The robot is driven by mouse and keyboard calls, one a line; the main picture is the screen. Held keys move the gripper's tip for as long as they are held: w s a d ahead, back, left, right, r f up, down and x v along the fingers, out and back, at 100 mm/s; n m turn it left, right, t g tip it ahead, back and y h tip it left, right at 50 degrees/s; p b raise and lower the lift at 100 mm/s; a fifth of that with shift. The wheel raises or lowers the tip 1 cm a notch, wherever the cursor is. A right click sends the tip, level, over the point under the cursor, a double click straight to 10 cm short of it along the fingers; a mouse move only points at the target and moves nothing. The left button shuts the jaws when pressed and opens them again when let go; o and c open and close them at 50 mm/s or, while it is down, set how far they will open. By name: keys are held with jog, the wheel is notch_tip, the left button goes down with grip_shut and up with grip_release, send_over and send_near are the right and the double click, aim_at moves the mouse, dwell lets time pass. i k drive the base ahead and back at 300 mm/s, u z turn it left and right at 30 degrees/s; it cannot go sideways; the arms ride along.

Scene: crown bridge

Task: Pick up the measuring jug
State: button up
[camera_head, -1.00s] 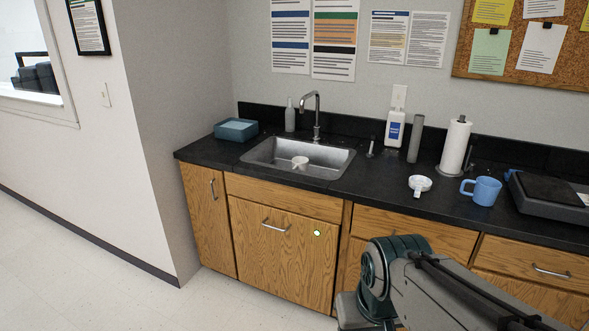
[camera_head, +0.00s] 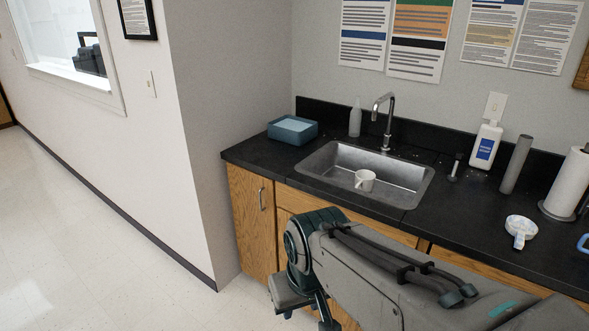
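I cannot tell for certain which vessel is the measuring jug. A small white cup (camera_head: 367,180) with a handle sits inside the sink (camera_head: 412,190). A white round vessel (camera_head: 521,226) with a handle toward the front stands on the counter to the right. The edge of a blue mug-like vessel (camera_head: 584,243) shows at the right border, mostly cut off. My arm (camera_head: 400,280) crosses the lower middle, in front of the cabinets. My gripper's fingertips do not show, and no vessel in view is held.
A black counter (camera_head: 450,218) runs along the wall over wooden cabinets (camera_head: 249,215). A blue-grey tray (camera_head: 293,130), faucet (camera_head: 388,122), soap bottle (camera_head: 487,145), grey cylinder (camera_head: 516,165) and paper roll (camera_head: 565,185) stand on it. The floor (camera_head: 90,240) at left is clear.

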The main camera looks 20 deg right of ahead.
aim_at(364, 179)
jog(key=z, duration=0.15)
jog(key=i, duration=1.1)
jog(key=z, duration=0.9)
jog(key=i, duration=0.6)
jog(key=z, duration=0.45)
